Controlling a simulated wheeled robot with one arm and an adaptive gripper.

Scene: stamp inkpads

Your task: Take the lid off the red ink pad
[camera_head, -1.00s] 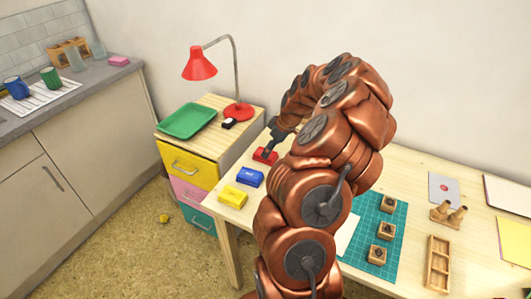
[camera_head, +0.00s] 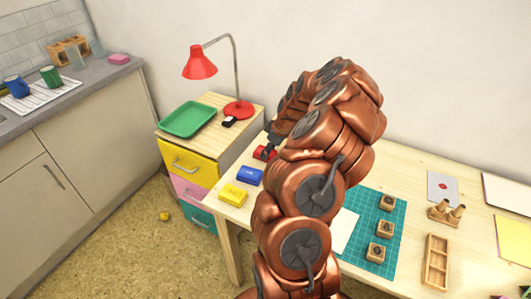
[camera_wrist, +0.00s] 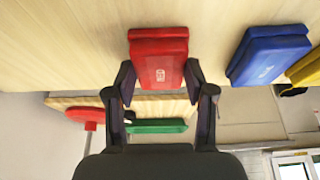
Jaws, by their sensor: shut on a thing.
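The red ink pad (camera_head: 261,153) is at the far left end of the wooden table, partly hidden by my gripper (camera_head: 270,149). In the wrist view the red ink pad (camera_wrist: 160,68) shows a broad red face with a small pale label. My gripper (camera_wrist: 158,78) has one finger at each side of this face and is shut on it. A thin red strip shows along the pad's far edge. I cannot tell whether the lid is apart from the base.
A blue ink pad (camera_head: 249,177) and a yellow ink pad (camera_head: 233,195) lie close by on the table. A red lamp (camera_head: 238,110) and a green tray (camera_head: 187,119) stand on the drawer unit. Stamps rest on a teal mat (camera_head: 370,231) at the right.

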